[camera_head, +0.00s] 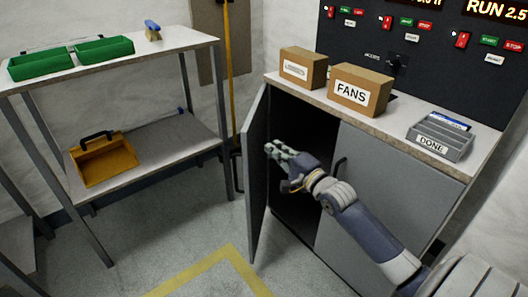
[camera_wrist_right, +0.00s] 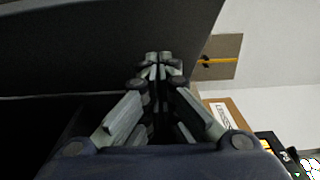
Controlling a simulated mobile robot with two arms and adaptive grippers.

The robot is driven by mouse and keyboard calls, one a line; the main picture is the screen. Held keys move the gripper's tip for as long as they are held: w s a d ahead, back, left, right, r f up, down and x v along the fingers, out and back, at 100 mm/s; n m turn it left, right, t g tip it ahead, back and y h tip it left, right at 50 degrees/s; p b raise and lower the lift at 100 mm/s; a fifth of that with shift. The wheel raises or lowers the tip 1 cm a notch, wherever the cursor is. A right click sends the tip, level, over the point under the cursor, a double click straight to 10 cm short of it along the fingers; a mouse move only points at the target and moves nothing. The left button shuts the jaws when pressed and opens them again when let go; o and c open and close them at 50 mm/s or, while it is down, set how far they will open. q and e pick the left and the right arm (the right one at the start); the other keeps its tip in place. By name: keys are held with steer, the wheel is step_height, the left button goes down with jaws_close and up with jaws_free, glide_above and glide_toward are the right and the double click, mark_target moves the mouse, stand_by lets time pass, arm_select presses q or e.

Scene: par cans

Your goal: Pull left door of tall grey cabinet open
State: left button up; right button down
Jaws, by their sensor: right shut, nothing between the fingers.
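The grey cabinet has its left door (camera_head: 256,190) swung well out, and the dark inside shows behind it. Its right door (camera_head: 400,185) is closed, with a dark handle (camera_head: 341,164). My right gripper (camera_head: 271,150) is shut and empty. It is in front of the opening, its fingertips close to the inner face of the left door; I cannot tell whether they touch. In the wrist view, the closed fingertips (camera_wrist_right: 158,58) lie over the dark door panel (camera_wrist_right: 90,45). My left gripper is not in view.
Two cardboard boxes (camera_head: 360,90) (camera_head: 303,68) and a grey DONE tray (camera_head: 440,136) stand on the cabinet top. A shelf table (camera_head: 130,70) with green bins and a yellow tote (camera_head: 103,160) is at left. The floor before the left door is clear, with yellow tape (camera_head: 220,258).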

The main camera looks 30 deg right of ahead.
mark_target(250, 145)
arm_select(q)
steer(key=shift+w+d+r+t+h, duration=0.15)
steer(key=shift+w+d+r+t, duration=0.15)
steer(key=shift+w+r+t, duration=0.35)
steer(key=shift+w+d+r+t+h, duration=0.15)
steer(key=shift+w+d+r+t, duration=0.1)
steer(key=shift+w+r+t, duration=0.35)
arm_select(e)
steer(key=shift+w+a, duration=1.15)
steer(key=shift+a, duration=0.25)
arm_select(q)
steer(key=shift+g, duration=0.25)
